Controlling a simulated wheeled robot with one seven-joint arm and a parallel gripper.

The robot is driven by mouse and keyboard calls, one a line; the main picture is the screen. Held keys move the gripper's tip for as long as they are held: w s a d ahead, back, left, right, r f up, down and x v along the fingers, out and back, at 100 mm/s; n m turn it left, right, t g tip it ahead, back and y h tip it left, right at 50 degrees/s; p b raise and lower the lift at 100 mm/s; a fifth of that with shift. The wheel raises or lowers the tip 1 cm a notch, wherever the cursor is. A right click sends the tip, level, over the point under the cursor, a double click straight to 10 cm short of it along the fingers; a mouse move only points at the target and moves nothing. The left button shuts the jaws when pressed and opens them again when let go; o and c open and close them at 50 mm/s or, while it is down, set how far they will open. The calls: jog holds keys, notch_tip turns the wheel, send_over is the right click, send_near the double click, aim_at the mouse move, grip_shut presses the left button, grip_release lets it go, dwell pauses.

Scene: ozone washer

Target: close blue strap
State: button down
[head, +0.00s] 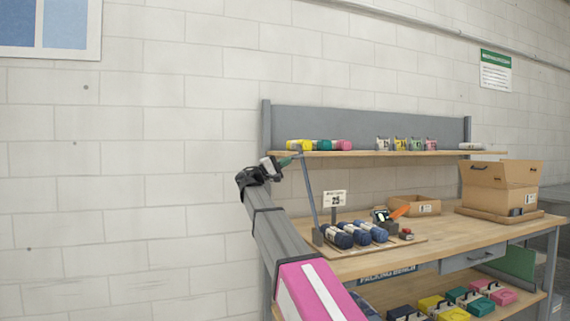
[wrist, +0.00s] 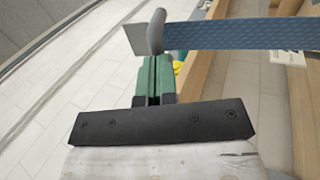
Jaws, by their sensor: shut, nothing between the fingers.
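The blue strap (head: 307,190) stands up at a slant from a wooden board on the bench, with its top end near the upper shelf edge. In the wrist view the strap (wrist: 240,36) is a dark blue textured band running to the right. A grey rounded tab (wrist: 156,31) sits at its left end. My gripper (head: 290,161) is beside the strap's top end. Its green fingers (wrist: 155,72) are shut together with nothing between them, just below the tab. I cannot tell whether they touch it.
Several dark blue rolls (head: 357,233) lie beside the strap's foot, near a sign marked 25 (head: 334,198). The upper shelf (head: 390,154) holds coloured rolls close to my gripper. Cardboard boxes (head: 497,190) stand at the right. The wall side at left is clear.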

jog(key=w+d+g+y, duration=0.1)
jog(key=w+d+y, duration=0.2)
jog(key=d, duration=0.6)
jog(key=w+d+g+y, duration=0.15)
jog(key=d+y, duration=0.25)
jog(key=d, duration=0.5)
jog(key=w+d+y, duration=0.3)
jog(key=d, duration=0.7)
jog(key=w+d+f+g+y, duration=0.1)
jog(key=w+d+f+y, duration=0.1)
jog(key=d+f, duration=0.6)
jog(key=w+d+f+g+y, duration=0.1)
jog(key=d+f+y, duration=0.3)
jog(key=d+f, duration=0.4)
jog(key=shift+w+d+f, duration=0.3)
jog(key=shift+w+f, duration=0.35)
jog(key=shift+f, duration=2.9)
jog(key=shift+f, duration=0.15)
notch_tip(320, 180, up, 15)
jog(key=a, duration=0.2)
jog(key=shift+s+a, duration=0.3)
jog(key=shift+a, duration=0.05)
